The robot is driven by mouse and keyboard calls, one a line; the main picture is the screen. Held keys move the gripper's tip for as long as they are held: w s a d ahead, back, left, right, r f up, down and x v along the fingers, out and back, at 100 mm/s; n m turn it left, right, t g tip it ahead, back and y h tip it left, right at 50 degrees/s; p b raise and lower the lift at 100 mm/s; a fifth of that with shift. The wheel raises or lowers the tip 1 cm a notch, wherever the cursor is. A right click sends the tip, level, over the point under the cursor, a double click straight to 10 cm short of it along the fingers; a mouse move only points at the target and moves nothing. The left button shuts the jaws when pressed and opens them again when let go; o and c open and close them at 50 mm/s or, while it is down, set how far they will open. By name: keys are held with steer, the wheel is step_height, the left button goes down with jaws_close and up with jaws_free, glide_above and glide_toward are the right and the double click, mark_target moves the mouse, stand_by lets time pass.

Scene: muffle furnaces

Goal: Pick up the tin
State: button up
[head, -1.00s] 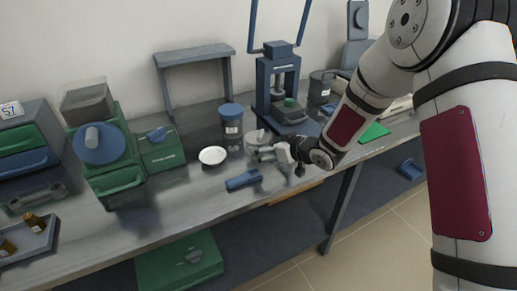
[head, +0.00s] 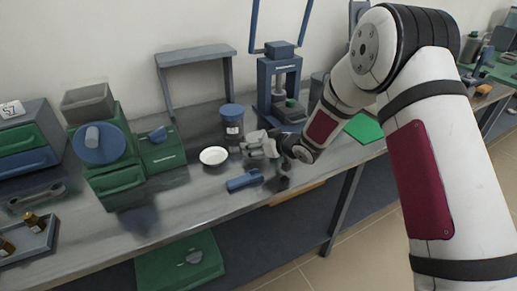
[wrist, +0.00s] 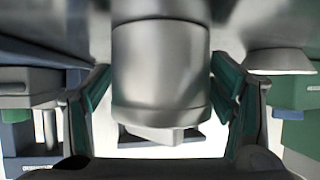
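The tin is a silvery grey cylinder that fills the middle of the wrist view (wrist: 160,72). In the head view it is mostly hidden behind my gripper (head: 256,146), on the bench beside the blue-lidded jar. My gripper's two fingers, with teal pads, stand to the left and right of the tin in the wrist view. They are spread, with a narrow gap showing on each side near the tips. I see no clear contact with the tin.
A blue-lidded jar (head: 232,125) and a white dish (head: 213,156) stand close by on the left. A blue tool (head: 244,180) lies near the bench's front edge. A blue press (head: 279,85) stands behind. A green mat (head: 364,129) lies to the right.

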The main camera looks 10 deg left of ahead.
mark_target(262, 135)
steer(key=c, duration=0.9)
steer(key=shift+o, duration=0.2)
steer(key=shift+r, duration=0.1)
steer(key=shift+r, duration=1.6)
steer(key=s+d, duration=0.1)
steer(key=s, duration=0.4)
steer(key=s+d+r, duration=0.1)
steer(key=s+d, duration=0.1)
steer(key=s, duration=0.3)
steer(key=s+d, duration=0.2)
steer(key=s, duration=0.3)
steer(key=shift+s+d+r+p, duration=0.1)
steer(key=shift+r+p, duration=0.2)
steer(key=shift+p, duration=0.1)
steer(key=o, duration=0.6)
steer(key=shift+c, duration=0.2)
steer(key=c, duration=0.6)
steer(key=shift+o, duration=0.2)
steer(key=shift+d, duration=0.1)
